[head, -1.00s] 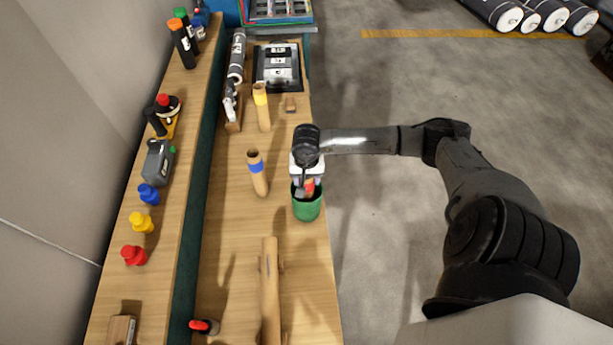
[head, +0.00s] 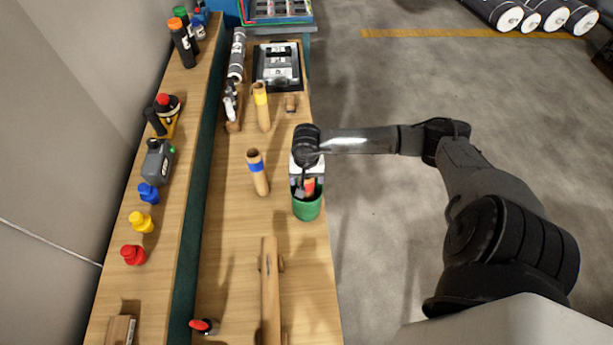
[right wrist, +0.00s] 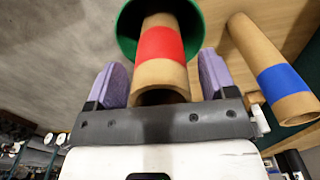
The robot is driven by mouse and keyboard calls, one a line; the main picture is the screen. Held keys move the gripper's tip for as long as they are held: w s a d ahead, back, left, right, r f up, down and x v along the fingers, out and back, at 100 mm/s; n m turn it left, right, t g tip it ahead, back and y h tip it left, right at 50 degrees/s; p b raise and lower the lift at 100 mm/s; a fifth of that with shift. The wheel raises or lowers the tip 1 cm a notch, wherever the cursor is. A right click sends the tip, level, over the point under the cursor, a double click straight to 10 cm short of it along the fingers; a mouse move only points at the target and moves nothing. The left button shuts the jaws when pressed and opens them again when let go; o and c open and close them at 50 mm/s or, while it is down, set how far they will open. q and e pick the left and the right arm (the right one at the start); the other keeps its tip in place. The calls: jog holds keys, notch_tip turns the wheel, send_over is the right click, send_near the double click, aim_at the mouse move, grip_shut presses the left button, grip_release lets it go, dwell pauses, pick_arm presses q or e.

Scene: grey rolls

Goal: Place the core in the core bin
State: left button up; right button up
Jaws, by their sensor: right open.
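The core is a brown cardboard tube with a red band (right wrist: 161,44); its red part also shows in the head view (head: 309,186). Its far end is inside the green core bin (right wrist: 127,32), which stands at the bench's right edge in the head view (head: 307,210). My right gripper (right wrist: 162,80) is open, with one purple-padded finger on each side of the core's near end and visible gaps between. In the head view my right gripper (head: 303,184) is just above the bin. My left gripper is not in view.
A blue-banded tube (head: 258,175) and a yellow-banded tube (head: 262,108) stand left of the bin. A long brown piece (head: 270,295) lies on the near bench (head: 225,235). A raised shelf (head: 165,225) with bottles and coloured knobs runs along the left.

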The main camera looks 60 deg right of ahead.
notch_tip(320, 180, up, 11)
jog(key=b, duration=0.1)
jog(key=a+m+t+y, duration=0.35)
jog(key=a+y, duration=0.65)
jog(key=a, duration=0.9)
jog(key=w+a+r+m+t+y, duration=0.1)
jog(key=a+r+m+t+y, duration=0.2)
jog(key=m+t, duration=0.45)
jog(key=w+a+r+m+t+y, duration=0.1)
jog(key=w+a+r+m+t, duration=0.25)
jog(key=m, duration=0.75)
jog(key=s+d+f+m+t+h, duration=0.1)
jog(key=s+d+f+m+h, duration=0.2)
jog(key=m+h, duration=0.7)
jog(key=s+d+f+m+t+h, duration=0.1)
jog(key=d+f+m+h, duration=0.35)
jog(key=m, duration=0.95)
jog(key=s+a+f+m+g, duration=0.2)
jog(key=s+f+m+g, duration=0.3)
jog(key=s, duration=0.4)
jog(key=s+a+f+m+g, duration=0.3)
jog(key=s+f+m+g, duration=0.3)
jog(key=s+g, duration=0.2)
jog(key=shift+s+a+f+m+y, duration=0.3)
jog(key=shift+s+m+y, duration=0.05)
jog(key=shift+s+m, duration=0.05)
